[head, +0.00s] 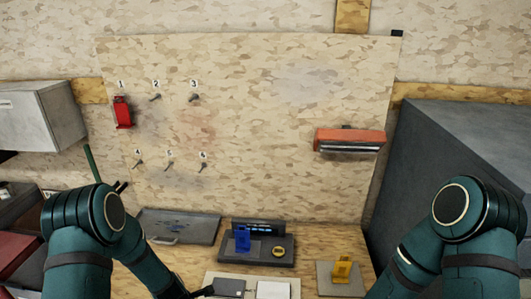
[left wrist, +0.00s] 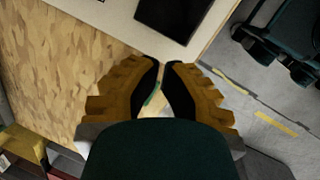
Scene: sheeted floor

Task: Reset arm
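In the left wrist view my left gripper (left wrist: 162,66) points away from the camera. Its two dark fingers with ochre outer parts come almost together at the tips. Only a thin gap shows between them, and I see nothing held there. In the head view my left arm (head: 90,225) comes in at lower left and my right arm (head: 445,240) at lower right. Both are bent, with their lower links running out of the frame at the bottom. My right gripper is not visible.
A wooden board carries numbered hooks, a red item (head: 123,112) under number 1 and an orange-red holder (head: 349,140). Grey cabinets (head: 455,150) flank the right side.

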